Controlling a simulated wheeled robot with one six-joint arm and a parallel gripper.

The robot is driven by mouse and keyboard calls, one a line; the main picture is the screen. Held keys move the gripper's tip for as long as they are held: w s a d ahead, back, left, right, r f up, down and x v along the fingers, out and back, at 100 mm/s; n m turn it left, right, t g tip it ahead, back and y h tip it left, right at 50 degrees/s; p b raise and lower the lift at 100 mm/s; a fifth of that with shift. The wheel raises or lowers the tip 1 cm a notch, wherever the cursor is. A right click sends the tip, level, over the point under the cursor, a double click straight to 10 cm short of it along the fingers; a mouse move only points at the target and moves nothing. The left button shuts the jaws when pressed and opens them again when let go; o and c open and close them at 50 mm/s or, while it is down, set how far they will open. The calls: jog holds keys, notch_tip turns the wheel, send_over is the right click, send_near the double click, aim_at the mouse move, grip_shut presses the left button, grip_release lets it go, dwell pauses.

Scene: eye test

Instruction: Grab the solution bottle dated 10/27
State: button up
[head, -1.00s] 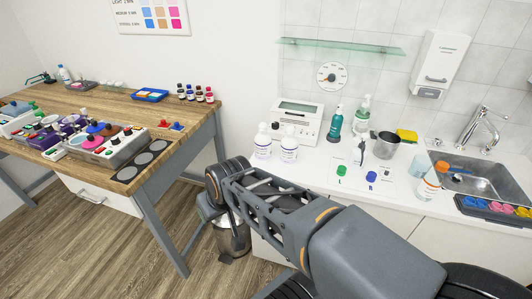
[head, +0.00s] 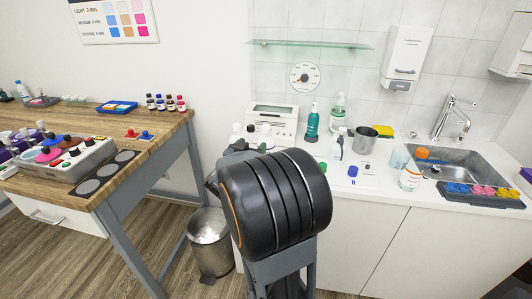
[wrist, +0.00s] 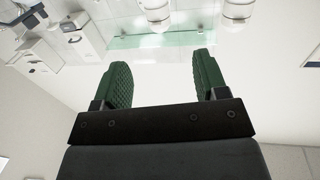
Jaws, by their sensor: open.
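My gripper (wrist: 154,82) shows in the wrist view, with its two green ridged fingers wide apart and nothing between them. In the head view my own arm covers the place where it might be. Two pale rounded shapes at the wrist view's top edge, one left (wrist: 155,12) and one right (wrist: 238,12), may be bottles seen upside down. No date is legible on any label.
A glass shelf (head: 310,44) juts from the wall above. A bin (head: 209,240) stands below.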

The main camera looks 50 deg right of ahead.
aim_at(264, 131)
jog(key=x, duration=1.2)
jog(key=shift+d+r, duration=0.1)
jog(key=shift+d, duration=0.15)
grip_shut()
dwell(0.3)
jog(key=shift+r, duration=0.1)
